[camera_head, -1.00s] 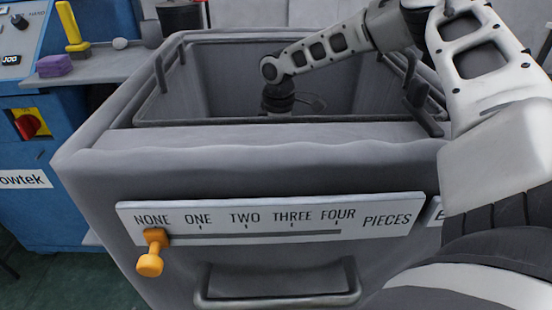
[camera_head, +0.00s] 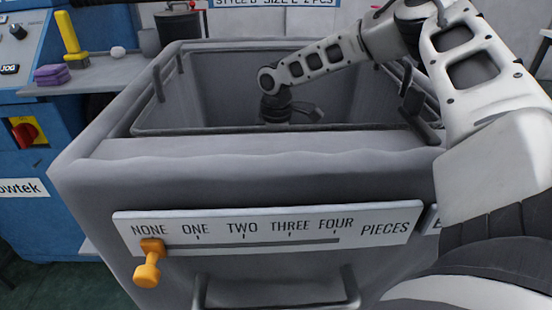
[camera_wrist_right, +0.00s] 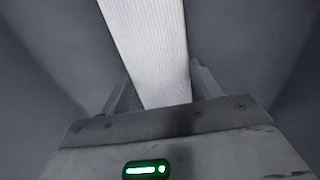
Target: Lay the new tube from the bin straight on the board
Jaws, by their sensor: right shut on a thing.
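The tube (camera_wrist_right: 148,40) shows in the right wrist view as a pale, finely ribbed strip. It runs from the top edge down between the fingers of my right gripper (camera_wrist_right: 155,92), which is shut on it. In the head view my right arm reaches from the right into the grey bin (camera_head: 250,172). The right gripper (camera_head: 290,112) is low inside the bin there, partly hidden by the front rim, and the tube cannot be made out. My left gripper is not in view. I cannot make out the board in these frames.
The bin's front has a scale plate (camera_head: 375,228) with an orange slider (camera_head: 148,262) at NONE, and a handle (camera_head: 275,304) below. At left are a blue machine (camera_head: 30,218) and a grey shelf (camera_head: 100,78) with a purple block (camera_head: 52,75) and yellow tool (camera_head: 72,38). Bin walls surround the gripper.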

